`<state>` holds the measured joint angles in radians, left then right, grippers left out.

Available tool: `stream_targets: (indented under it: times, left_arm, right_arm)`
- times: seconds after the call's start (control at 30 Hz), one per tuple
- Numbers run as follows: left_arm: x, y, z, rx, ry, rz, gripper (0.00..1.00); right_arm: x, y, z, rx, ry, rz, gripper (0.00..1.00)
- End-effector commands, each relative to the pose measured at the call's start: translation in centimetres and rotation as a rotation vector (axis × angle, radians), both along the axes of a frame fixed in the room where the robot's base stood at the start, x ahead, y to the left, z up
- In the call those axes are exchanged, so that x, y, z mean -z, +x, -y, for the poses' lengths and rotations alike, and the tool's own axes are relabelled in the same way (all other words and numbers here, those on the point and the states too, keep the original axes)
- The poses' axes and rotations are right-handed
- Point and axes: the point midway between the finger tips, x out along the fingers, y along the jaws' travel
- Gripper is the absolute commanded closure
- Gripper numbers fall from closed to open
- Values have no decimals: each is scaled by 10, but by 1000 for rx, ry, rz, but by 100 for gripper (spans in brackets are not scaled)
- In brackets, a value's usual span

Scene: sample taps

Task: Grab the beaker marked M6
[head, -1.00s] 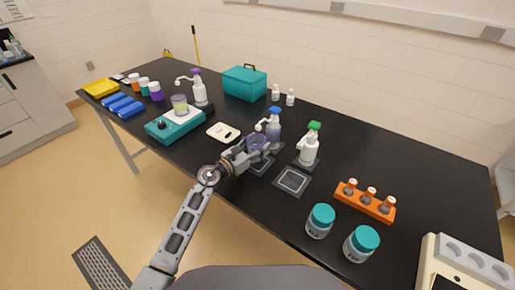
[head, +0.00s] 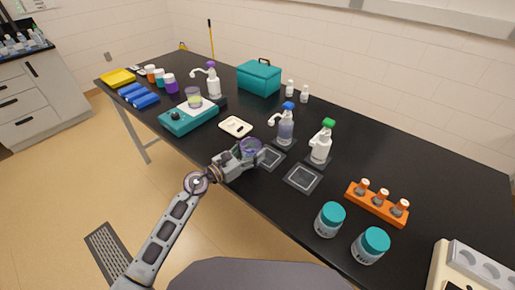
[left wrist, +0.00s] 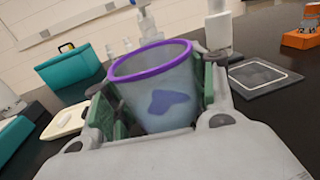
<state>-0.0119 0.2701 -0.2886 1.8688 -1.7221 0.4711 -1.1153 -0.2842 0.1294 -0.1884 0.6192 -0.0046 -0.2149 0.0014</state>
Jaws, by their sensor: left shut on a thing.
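A clear beaker with a purple rim (left wrist: 160,95) is between the fingers of my left gripper (head: 246,154), near the table's front edge. The beaker also shows in the head view (head: 251,147). A purple blotch shows on or through its wall in the left wrist view; I can read no M6 mark. My left gripper is shut on the beaker, which looks upright or slightly tilted. The beaker is beside a bare dark mat with a pale square (head: 270,158). Another beaker (head: 194,97) stands on the teal device (head: 188,117). My right gripper is not in view.
A blue-topped bottle (head: 286,130) and a green-topped bottle (head: 321,147) stand behind the mats. A second mat (head: 303,178) is bare. Two teal-lidded jars (head: 329,220) and an orange rack (head: 376,205) are at the right. The table's back right is clear.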

Motion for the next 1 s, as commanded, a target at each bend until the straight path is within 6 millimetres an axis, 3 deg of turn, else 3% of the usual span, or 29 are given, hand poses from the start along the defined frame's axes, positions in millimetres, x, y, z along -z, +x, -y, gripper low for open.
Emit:
stream_targets:
  times: [0.3,1.0]
  left_arm:
    - [1,-20,-20,1,1,-1,74]
    - [0,-57,-57,0,-1,-1,74]
  right_arm:
    - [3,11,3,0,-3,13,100]
    - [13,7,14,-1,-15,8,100]
